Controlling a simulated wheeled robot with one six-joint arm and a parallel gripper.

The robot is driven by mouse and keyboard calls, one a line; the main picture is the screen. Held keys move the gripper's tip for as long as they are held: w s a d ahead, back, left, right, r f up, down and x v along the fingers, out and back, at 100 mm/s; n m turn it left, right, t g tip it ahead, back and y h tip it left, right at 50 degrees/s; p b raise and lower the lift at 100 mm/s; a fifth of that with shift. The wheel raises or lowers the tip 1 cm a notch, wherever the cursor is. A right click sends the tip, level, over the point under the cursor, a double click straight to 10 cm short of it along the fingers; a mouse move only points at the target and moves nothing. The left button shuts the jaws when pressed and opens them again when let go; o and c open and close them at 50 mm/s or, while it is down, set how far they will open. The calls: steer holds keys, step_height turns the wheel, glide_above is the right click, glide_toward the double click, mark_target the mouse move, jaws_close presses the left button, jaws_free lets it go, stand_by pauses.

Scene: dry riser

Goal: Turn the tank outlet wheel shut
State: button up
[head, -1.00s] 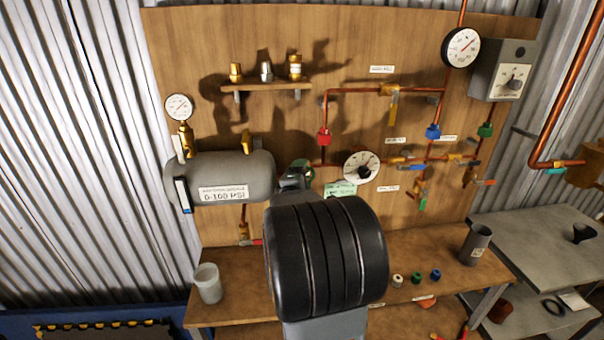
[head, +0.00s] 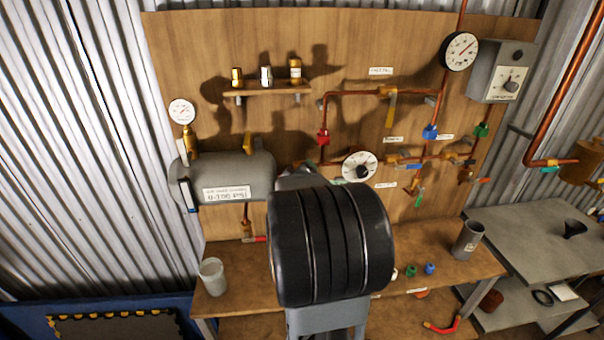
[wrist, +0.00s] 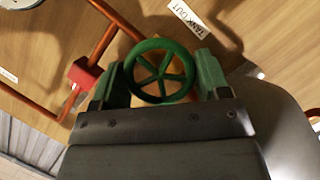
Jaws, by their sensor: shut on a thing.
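The green five-spoked tank outlet wheel (wrist: 162,73) shows in the wrist view, below a "TANK OUT" label (wrist: 187,16). My gripper (wrist: 161,78) has one green-tinted finger on each side of the wheel and is shut on its rim. The wheel's face is towards the wrist camera. In the head view my arm hides the wheel and the fingertips, just right of the grey tank (head: 225,180). The tank's rounded side also shows at the right of the wrist view (wrist: 278,120).
A red fitting (wrist: 84,74) on copper pipe is close left of my gripper. A round white dial (head: 359,166) is right of it on the wooden board. A pale cup (head: 211,277), small coloured pieces (head: 411,271) and a grey cylinder (head: 468,240) stand on the bench below.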

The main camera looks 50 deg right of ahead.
steer(key=shift+m+y, duration=0.3)
steer(key=shift+m, duration=0.2)
stand_by(0.3)
steer(key=o, duration=0.9)
steer(key=v, duration=1.3)
steer(key=shift+s+a, duration=0.3)
